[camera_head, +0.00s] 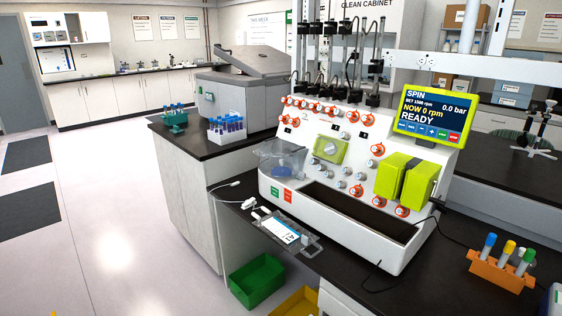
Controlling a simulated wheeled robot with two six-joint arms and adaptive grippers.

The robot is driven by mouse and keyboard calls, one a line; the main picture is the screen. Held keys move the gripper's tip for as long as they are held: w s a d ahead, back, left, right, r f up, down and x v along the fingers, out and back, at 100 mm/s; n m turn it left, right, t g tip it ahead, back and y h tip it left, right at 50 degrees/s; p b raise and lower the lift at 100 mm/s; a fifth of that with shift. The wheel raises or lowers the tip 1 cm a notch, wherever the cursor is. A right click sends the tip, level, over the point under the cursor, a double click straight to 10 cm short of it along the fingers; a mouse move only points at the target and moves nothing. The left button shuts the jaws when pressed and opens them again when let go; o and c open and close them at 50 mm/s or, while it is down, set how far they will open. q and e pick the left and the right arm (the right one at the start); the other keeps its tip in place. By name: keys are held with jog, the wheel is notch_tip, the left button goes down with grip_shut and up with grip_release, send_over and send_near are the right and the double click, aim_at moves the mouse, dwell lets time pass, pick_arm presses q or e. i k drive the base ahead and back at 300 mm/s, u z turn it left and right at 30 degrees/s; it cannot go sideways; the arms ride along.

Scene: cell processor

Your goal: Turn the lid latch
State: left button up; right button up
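The white cell processor (335,205) stands on the dark bench at the centre right. On its sloped front is a lime-green square plate (340,157) with a pale round knob (330,149). A clear rounded housing (283,153) sits at the left of its front, with something blue low inside. I cannot tell for sure which part is the lid latch. The lime-green framed screen (432,116) reads SPIN, NOW 0 rpm, READY and 0.0 bar.
Several orange-ringed and grey knobs and a lime-green block (407,178) crowd the panel. A clear tray (287,231) lies at the bench's front edge. An orange tube rack (500,271) stands at right. Green (257,280) and yellow bins are below.

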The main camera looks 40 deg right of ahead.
aim_at(302, 176)
jog(key=i, duration=2.75)
jog(key=z, duration=2.95)
